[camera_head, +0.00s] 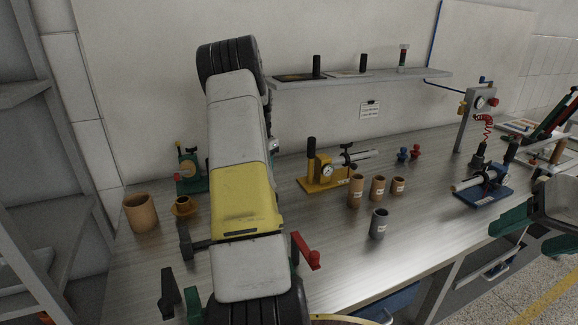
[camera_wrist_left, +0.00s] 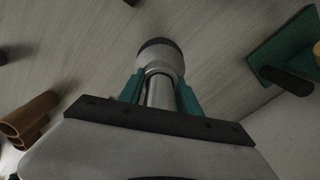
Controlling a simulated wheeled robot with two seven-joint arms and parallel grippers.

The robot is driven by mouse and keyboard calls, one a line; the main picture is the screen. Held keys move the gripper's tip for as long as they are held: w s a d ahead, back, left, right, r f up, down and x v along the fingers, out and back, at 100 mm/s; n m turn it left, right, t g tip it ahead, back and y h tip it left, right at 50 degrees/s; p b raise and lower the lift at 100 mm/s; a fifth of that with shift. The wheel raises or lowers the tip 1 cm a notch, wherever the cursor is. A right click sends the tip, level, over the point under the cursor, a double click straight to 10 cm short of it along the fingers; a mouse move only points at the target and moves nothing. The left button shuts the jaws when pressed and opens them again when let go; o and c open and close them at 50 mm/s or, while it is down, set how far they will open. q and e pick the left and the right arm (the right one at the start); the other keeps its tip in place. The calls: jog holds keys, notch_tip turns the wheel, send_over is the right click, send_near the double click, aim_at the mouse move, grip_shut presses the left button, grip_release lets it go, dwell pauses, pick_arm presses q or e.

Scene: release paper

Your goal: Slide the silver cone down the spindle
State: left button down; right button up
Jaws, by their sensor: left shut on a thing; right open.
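In the left wrist view my left gripper (camera_wrist_left: 160,88) has its two teal fingers shut on a silver, shiny round piece. A flared silver part with a dark rim, which looks like the silver cone (camera_wrist_left: 162,58), shows just past the fingertips. I cannot tell where the cone ends and the spindle begins. In the head view my left arm crosses the middle of the bench and hides this place. My right gripper (camera_head: 519,240) is at the lower right of the head view, its teal fingers apart and empty, in front of the blue fixture.
A yellow fixture with a gauge (camera_head: 322,172), brown sleeves (camera_head: 377,189), a grey sleeve (camera_head: 379,224) and a blue fixture (camera_head: 483,187) stand on the bench (camera_head: 330,228). A red lever (camera_head: 307,252) shows beside my left arm. A large brown cup (camera_head: 140,213) stands at the left.

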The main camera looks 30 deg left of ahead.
pick_arm(q)
jog(key=shift+f, duration=0.25)
jog(key=c, duration=0.7)
grip_release()
jog(key=shift+f, duration=0.1)
jog(key=shift+c, duration=0.2)
notch_tip(320, 180, up, 8)
jog(key=shift+r, duration=0.1)
jog(key=shift+s, duration=0.1)
